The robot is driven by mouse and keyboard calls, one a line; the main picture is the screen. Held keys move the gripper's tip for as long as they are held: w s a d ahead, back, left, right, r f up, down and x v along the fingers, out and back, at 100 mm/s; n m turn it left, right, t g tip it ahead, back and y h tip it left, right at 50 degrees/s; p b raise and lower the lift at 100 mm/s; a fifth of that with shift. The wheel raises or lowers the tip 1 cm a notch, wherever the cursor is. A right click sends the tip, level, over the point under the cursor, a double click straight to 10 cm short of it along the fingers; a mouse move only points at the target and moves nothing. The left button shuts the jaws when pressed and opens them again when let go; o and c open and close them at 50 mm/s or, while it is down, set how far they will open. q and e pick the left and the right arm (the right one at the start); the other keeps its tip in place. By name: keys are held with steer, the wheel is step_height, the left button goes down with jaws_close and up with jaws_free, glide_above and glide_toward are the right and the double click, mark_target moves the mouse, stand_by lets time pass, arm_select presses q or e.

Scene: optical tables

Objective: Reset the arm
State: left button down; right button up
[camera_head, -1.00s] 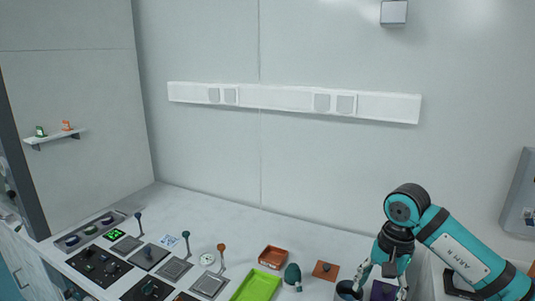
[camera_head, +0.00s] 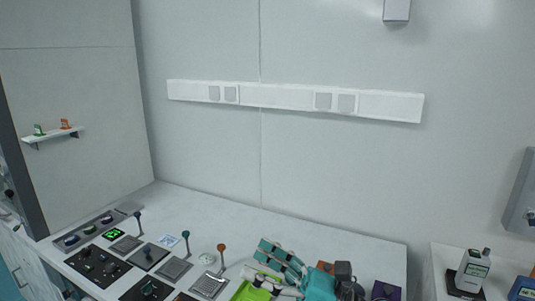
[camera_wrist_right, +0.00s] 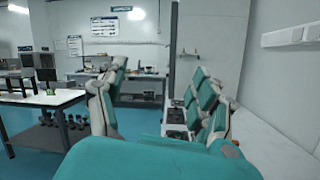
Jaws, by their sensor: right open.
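My right gripper (camera_head: 258,262) is low over the front of the white table in the head view, with its teal and white fingers pointing left. In the right wrist view the same gripper (camera_wrist_right: 157,75) has its two fingers spread wide, with nothing between them. The rest of the right arm is mostly below the picture edge. My left arm and gripper do not show in either view.
A bright green tray (camera_head: 246,293) is partly hidden under the gripper. The back tabletop is clear.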

steer(key=w+d+f+m+t+h, duration=0.2)
steer(key=d+m+t+h, duration=0.45)
steer(key=m, duration=0.55)
steer(key=w+d+f+m+t+h, duration=0.1)
steer(key=w+d+m+t+h, duration=0.1)
steer(key=d+m+t+h, duration=0.65)
steer(key=s+d+f+m+g+h, duration=0.2)
steer(key=d+f+m+g+h, duration=0.15)
steer(key=f+m, duration=0.45)
steer(key=s+d+f+m+g+h, duration=0.2)
steer(key=f+m+g+h, duration=0.15)
steer(key=f+m, duration=0.45)
steer(key=s+d+f+m+g+y, duration=0.1)
steer(key=s+f+m+g, duration=0.45)
steer(key=s, duration=0.55)
steer(key=s+f+m+g+y, duration=0.1)
steer(key=s+f+m+g, duration=0.2)
steer(key=s+f+g, duration=0.6)
steer(key=s+f+t+b, duration=0.1)
steer(key=s+f, duration=0.1)
steer(key=f, duration=1.2)
steer(key=s+f+b, duration=0.1)
steer(key=s+f, duration=0.2)
steer(key=f, duration=1.2)
steer(key=s+d+f, duration=0.3)
steer(key=s+f, duration=1.2)
steer(key=shift+s+f+n+g+b, duration=0.3)
steer(key=shift+g+b, duration=0.15)
